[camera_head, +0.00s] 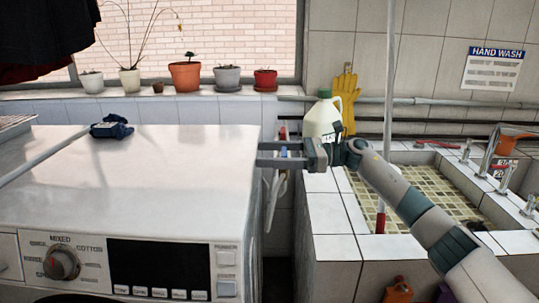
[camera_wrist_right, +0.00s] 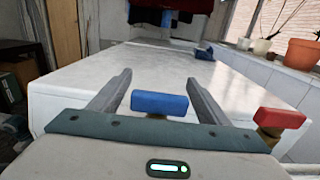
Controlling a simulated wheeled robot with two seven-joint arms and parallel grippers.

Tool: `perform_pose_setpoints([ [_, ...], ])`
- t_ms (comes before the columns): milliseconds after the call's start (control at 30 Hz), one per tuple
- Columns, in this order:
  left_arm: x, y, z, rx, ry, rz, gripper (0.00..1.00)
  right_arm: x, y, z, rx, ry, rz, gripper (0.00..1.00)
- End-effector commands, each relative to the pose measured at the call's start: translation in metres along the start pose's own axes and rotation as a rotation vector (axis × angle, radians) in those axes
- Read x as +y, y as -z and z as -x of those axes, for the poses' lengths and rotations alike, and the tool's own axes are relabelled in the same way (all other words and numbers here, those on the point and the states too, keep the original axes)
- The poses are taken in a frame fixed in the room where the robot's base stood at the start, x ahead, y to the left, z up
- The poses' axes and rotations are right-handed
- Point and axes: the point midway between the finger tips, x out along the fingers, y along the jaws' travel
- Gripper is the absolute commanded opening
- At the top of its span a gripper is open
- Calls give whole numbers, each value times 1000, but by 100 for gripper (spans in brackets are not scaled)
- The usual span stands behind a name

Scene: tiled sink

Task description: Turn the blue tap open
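The blue tap (camera_wrist_right: 160,103) has a bar-shaped blue handle on a brass-coloured stem. In the right wrist view it sits between the two fingers of my right gripper (camera_wrist_right: 158,80), with gaps on both sides. In the head view a small blue part of the tap (camera_head: 283,152) shows between the fingers of my right gripper (camera_head: 262,154), beside the washing machine. The right gripper is open, its fingers pointing left. Whether a finger touches the handle cannot be told. My left gripper is not in view.
A red tap (camera_wrist_right: 280,118) stands just outside the right finger in the wrist view. The white washing machine (camera_head: 150,185) is close to the fingertips. A white jug (camera_head: 321,117) stands behind the gripper, and the tiled sink (camera_head: 335,215) lies to the right.

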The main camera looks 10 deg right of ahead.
Motion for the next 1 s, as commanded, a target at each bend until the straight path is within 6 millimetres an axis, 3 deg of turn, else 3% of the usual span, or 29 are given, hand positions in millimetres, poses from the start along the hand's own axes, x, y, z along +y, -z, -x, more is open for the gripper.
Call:
perform_pose_setpoints([
  [367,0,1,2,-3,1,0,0,0,2,14,1,1,-1,70],
  [567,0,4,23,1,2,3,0,-1,2,44,0,3,-1,70],
  [1000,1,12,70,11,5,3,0,-1,2,132,0,3,0,70],
])
